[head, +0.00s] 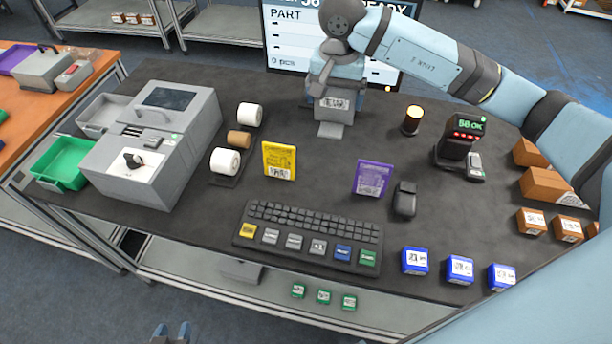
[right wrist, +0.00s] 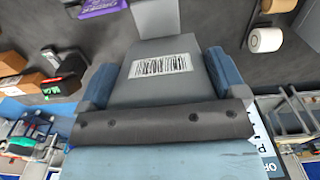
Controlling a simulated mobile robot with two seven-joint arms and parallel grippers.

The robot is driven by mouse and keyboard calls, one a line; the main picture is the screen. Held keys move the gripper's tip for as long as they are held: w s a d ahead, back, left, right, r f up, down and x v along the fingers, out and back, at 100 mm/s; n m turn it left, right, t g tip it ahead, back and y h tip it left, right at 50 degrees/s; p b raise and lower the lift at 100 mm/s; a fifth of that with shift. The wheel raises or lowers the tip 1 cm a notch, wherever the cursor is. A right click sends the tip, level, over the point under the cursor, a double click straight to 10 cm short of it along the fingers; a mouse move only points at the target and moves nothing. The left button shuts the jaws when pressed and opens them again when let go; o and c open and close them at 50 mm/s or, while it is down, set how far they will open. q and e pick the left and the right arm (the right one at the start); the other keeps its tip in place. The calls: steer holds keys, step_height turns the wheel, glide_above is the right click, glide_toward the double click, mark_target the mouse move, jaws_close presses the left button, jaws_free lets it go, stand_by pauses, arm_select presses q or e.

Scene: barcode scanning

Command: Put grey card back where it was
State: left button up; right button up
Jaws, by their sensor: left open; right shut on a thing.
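The grey card (head: 335,104) with a barcode label is in my right gripper (head: 332,92) at the back middle of the table. In the right wrist view the grey card (right wrist: 150,88) sits between the two blue fingers, its barcode facing the camera. A lighter grey piece (head: 330,129) shows just below the card; I cannot tell whether the card touches it. My left gripper (head: 172,332) is at the bottom edge of the head view, open and empty, only its tips showing, away from the table top.
A yellow card (head: 279,160) and a purple card (head: 373,178) stand in front of the right gripper. A monitor (head: 285,45) stands behind. A keyboard (head: 310,228) lies in front.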

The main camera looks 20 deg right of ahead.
steer(key=shift+w+a+f, duration=0.1)
steer(key=shift+w+a, duration=0.1)
steer(key=shift+w, duration=0.15)
step_height(320, 180, down, 19)
steer(key=p, duration=0.4)
steer(key=shift+f, duration=0.3)
arm_select(q)
steer(key=r, duration=0.1)
steer(key=a+r, duration=0.1)
steer(key=r, duration=0.1)
steer(key=shift+w+r, duration=0.1)
steer(key=shift+r, duration=0.05)
arm_select(e)
steer(key=shift+f+b, duration=0.2)
steer(key=shift+b, duration=0.15)
steer(key=o, duration=0.6)
arm_select(q)
steer(key=shift+f, duration=0.2)
